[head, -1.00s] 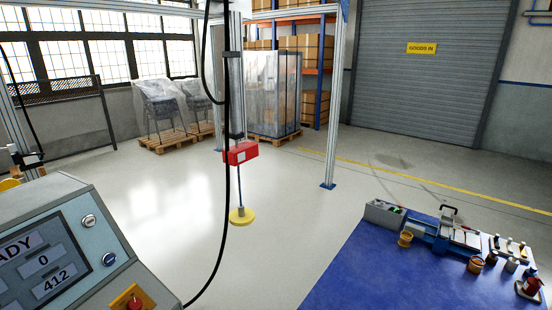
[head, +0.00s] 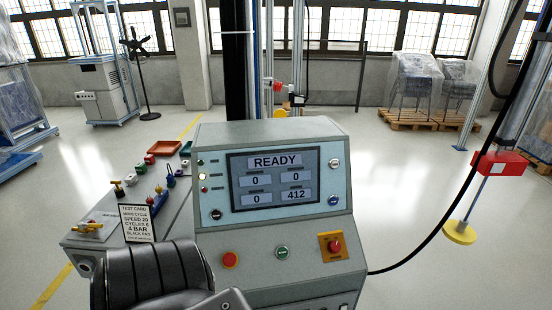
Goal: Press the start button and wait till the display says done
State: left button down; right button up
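A grey control console (head: 210,140) stands in the middle of the head view. Its display (head: 285,178) reads READY, with 0, 0, 0 and 412 in the boxes below. On the lower panel are a red button (head: 230,260), a green button (head: 282,252) and a red knob on an orange-yellow plate (head: 334,246). Small white, blue and black buttons sit around the display. The label on the green button is too small to read.
A side table left of the console holds a test card (head: 136,222), trays and small fittings. A black cable and a yellow disc (head: 459,232) hang at right.

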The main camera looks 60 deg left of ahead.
aim_at(282, 253)
jog(key=u, duration=1.8)
